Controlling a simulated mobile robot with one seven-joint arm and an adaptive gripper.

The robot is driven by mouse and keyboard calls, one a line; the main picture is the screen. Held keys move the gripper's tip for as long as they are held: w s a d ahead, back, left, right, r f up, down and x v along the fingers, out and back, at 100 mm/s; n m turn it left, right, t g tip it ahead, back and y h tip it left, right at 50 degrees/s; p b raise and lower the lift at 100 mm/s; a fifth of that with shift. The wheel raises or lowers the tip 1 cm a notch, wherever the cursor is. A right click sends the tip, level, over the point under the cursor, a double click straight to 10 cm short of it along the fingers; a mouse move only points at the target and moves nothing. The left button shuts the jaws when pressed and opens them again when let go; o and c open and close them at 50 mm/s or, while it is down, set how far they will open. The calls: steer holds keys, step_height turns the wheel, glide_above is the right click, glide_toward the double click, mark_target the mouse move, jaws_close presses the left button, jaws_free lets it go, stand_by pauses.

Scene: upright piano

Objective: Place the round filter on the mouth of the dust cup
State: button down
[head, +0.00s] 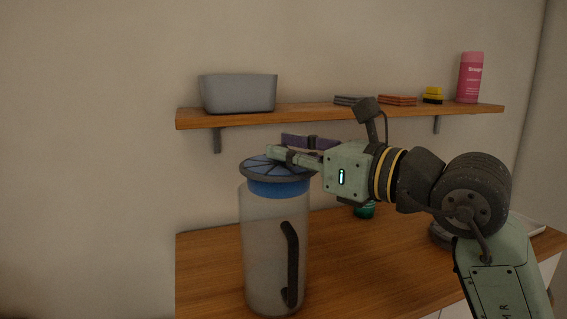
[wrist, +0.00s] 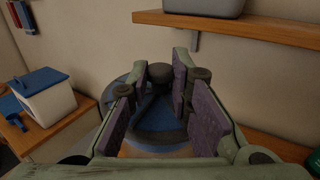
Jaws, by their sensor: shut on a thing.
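The round filter (head: 258,168) is a blue disc with a dark rim and a blue lower part. My gripper (head: 284,153) is shut on its top, coming from the right. The dust cup (head: 262,235) is a tall, cloudy cylinder with a dark handle, upright on the wooden counter. The filter is at the cup's mouth, its blue lower part overlapping the cup's top edge; I cannot tell whether it is seated. In the wrist view, the filter (wrist: 150,135) lies beneath the purple-padded fingers of my gripper (wrist: 158,98), which hide part of it. The cup's mouth is hidden there.
A wooden shelf (head: 300,115) above holds a grey bin (head: 240,94), folded cloths, a yellow item and a pink canister (head: 471,78). A green object (head: 364,211) stands behind my arm. A white box with a blue lid (wrist: 45,95) is at left in the wrist view.

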mark_target(284, 171)
steer(key=shift+w+a, duration=0.4)
steer(key=shift+w, duration=0.3)
step_height(284, 171, down, 4)
steer(key=shift+r+p, duration=0.25)
steer(key=shift+p, duration=0.2)
steer(key=shift+f+b, duration=0.3)
steer(key=c, duration=1.5)
jaws_free()
steer(key=shift+r, duration=0.1)
steer(key=shift+o, duration=0.2)
steer(key=shift+r+p, duration=0.2)
steer(key=shift+p, duration=0.15)
steer(key=b+v, duration=0.3)
steer(key=v, duration=0.9)
